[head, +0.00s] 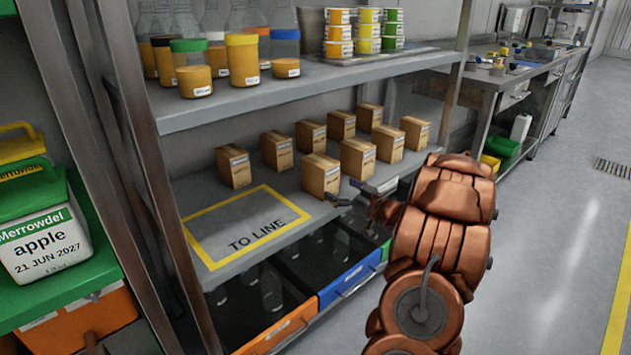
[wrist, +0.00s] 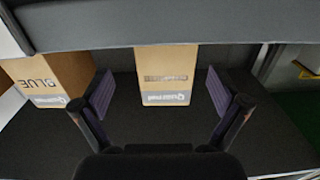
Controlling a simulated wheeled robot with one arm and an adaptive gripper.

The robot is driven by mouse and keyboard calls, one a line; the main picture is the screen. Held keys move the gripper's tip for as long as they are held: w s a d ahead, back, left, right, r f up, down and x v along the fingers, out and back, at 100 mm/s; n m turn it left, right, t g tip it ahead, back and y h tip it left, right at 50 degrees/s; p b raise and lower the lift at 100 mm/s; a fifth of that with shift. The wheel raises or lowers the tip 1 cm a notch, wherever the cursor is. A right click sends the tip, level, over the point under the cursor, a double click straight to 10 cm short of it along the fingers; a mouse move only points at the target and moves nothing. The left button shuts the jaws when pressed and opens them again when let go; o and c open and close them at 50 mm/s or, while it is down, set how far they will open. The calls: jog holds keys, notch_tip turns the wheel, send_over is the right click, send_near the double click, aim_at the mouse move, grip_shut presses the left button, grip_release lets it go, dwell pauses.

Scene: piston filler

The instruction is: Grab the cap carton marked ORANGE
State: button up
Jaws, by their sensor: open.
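Several small brown cap cartons stand on the middle shelf in the head view, in a back row and a front row. Their labels are too small to read there. My gripper (head: 350,192) is at the shelf's front edge, just in front of the front-row cartons (head: 320,176) and (head: 357,158). In the wrist view my gripper (wrist: 160,92) is open and empty. One carton (wrist: 167,72) stands ahead between the fingers, apart from them; its dark word is blurred and I cannot read it. A second carton (wrist: 48,82), at the left, is marked BLUE.
A yellow-framed TO LINE area (head: 245,225) on the shelf is empty. The upper shelf (head: 300,88) with jars and tubs overhangs the cartons. Below are bins, one blue-fronted (head: 347,281). A shelf post (head: 462,60) stands behind my arm.

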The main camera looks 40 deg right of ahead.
aim_at(320, 178)
jog(key=shift+w+a+r+b, duration=0.15)
jog(key=shift+w+b, duration=0.3)
jog(key=shift+w, duration=0.7)
jog(key=shift+w+a+f+b, duration=0.15)
jog(key=shift+w+b, duration=0.25)
jog(key=shift+w, duration=0.7)
jog(key=shift+w+a+r+b, duration=0.15)
jog(key=shift+w+b, duration=0.3)
jog(key=shift+w, duration=0.7)
jog(key=shift+w+d+r, duration=0.1)
jog(key=shift+w, duration=0.45)
jog(key=c, duration=1.3)
